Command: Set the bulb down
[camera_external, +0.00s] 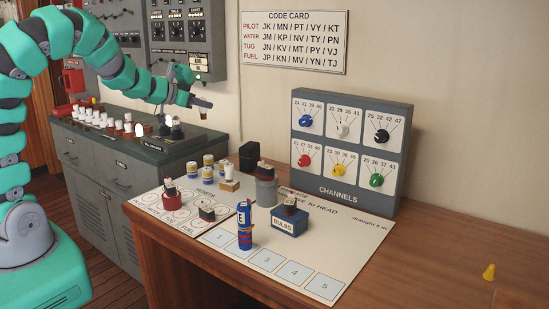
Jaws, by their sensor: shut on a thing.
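My gripper (203,104) hangs in the air at the upper middle, beyond the near left corner of the desk and near the grey cabinet. It is shut on a small dark amber bulb (204,115), whose lower end shows under the jaws. The rest of the bulb is hidden by the jaws. A blue box marked BULBS (289,223) stands on the white sheet (345,245) on the desk, with a dark-topped item in it.
A blue can with a red band (245,228) stands near squares numbered to 5. The channels panel (352,150) is at the back; the desk's right side is mostly clear.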

